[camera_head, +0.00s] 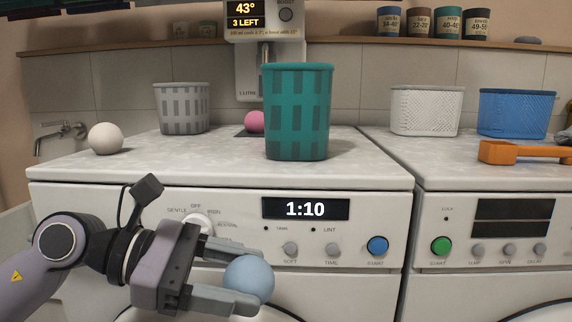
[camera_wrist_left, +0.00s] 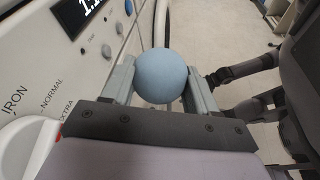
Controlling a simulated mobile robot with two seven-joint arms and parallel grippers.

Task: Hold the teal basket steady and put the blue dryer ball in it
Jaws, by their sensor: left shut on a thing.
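The teal basket (camera_head: 298,112) stands upright on top of the left machine, near its front edge. Its inside is hidden from this angle. The blue dryer ball (camera_head: 249,279) is held between the fingers of my left gripper (camera_head: 232,276), in front of the machine's control panel and below the level of its top. The ball also shows in the left wrist view (camera_wrist_left: 161,76), with a finger on each side of it. The gripper is below and to the left of the basket, well apart from it. No right gripper shows in the head view.
A white ball (camera_head: 105,138) and a grey basket (camera_head: 182,108) are left of the teal basket; a pink ball (camera_head: 255,121) is behind it. A white basket (camera_head: 426,110), a blue basket (camera_head: 516,113) and an orange tool (camera_head: 522,152) are on the right machine.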

